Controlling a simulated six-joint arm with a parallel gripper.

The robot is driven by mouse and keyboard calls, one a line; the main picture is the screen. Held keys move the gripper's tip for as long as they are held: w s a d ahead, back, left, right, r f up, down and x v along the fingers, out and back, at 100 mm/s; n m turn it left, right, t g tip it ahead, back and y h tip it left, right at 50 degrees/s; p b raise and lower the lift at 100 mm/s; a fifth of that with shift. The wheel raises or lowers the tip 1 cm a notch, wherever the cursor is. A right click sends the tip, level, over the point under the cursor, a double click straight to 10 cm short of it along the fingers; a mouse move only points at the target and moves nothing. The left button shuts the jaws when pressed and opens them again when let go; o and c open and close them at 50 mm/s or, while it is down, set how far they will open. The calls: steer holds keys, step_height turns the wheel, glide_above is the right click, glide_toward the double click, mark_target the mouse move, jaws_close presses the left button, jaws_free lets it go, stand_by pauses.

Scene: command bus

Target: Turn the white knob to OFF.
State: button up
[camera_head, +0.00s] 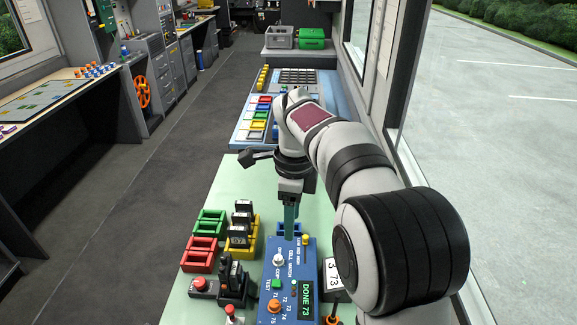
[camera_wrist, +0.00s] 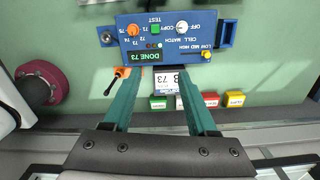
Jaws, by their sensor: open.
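The white knob (camera_head: 279,259) is on the blue cell match panel (camera_head: 297,262), between the OFF and COPY labels. In the wrist view the white knob (camera_wrist: 182,27) is near the top, with OFF printed beside it. Which way its pointer faces is too small to tell. My gripper (camera_head: 290,228) is over the far end of the panel in the head view. In the wrist view my gripper (camera_wrist: 157,74) has its two teal fingers apart with nothing held between them. The knob is beyond the fingertips and apart from them. The panel's display (camera_wrist: 146,56) reads DONE 73.
The panel also has a green TEST button (camera_wrist: 155,30), an orange knob (camera_wrist: 133,30) and a yellow slider (camera_wrist: 207,54). Red (camera_head: 198,254) and green (camera_head: 209,222) trays and black devices stand to the left.

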mark_target(278, 257)
steer(key=w+a+f+m, duration=0.4)
steer(key=w, duration=0.1)
steer(key=f, duration=1.5)
steer(key=shift+w+d+f, duration=0.15)
steer(key=shift+w+f, duration=0.1)
steer(key=shift+w, duration=0.1)
jaws_close()
